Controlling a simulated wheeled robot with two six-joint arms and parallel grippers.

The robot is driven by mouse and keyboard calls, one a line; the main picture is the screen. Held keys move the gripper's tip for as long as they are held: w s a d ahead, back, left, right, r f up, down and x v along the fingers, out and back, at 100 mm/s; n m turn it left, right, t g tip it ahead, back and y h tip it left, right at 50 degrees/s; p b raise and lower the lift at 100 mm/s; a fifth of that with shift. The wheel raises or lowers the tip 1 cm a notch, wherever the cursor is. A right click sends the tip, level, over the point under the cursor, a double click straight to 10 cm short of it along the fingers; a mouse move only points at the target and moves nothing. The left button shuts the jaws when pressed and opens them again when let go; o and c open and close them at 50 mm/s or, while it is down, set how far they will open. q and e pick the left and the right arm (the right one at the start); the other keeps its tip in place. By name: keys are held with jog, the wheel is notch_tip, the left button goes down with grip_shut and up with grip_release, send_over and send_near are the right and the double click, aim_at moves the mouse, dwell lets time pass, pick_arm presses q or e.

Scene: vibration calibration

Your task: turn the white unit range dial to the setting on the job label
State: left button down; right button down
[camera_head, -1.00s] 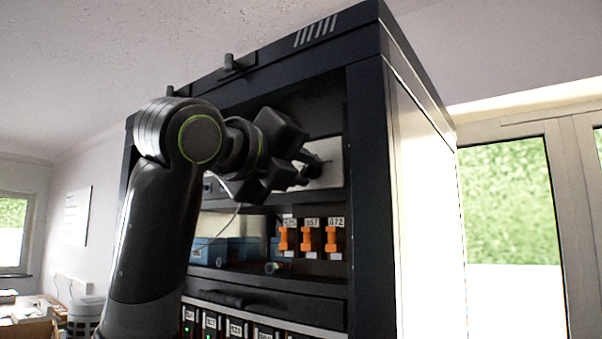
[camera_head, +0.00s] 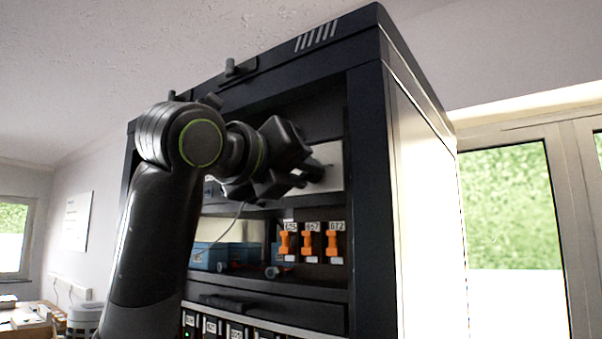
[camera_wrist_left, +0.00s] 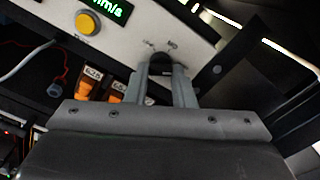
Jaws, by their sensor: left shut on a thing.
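The white unit (camera_head: 328,158) sits on the upper shelf of a dark cabinet, largely hidden by my arm in the head view. In the left wrist view its white front panel (camera_wrist_left: 140,30) shows tilted, with a green display, a yellow button (camera_wrist_left: 87,22) and a dark round range dial (camera_wrist_left: 161,60). Markings beside the dial are too small to read surely. My left gripper (camera_head: 312,172) reaches the panel; in the left wrist view its fingers (camera_wrist_left: 166,82) are shut on the dial, one at each side. The job label cannot be made out. My right gripper is out of view.
Below the unit, several orange parts with tags (camera_head: 309,241) and blue boxes (camera_head: 225,256) stand on a shelf of the cabinet (camera_head: 369,170). A thin cable (camera_wrist_left: 27,62) hangs left of the panel. A row of labelled modules is lower down.

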pick_arm(q)
jog(key=c, duration=1.2)
grip_release()
jog(key=shift+c, duration=0.2)
jog(key=shift+s+a+f+b, duration=0.1)
jog(key=shift+s+a+b, duration=0.25)
jog(key=shift+s, duration=0.1)
jog(key=b+v, duration=0.5)
jog(key=v, duration=1.1)
jog(key=shift+b, duration=0.35)
jog(key=shift+s, duration=0.1)
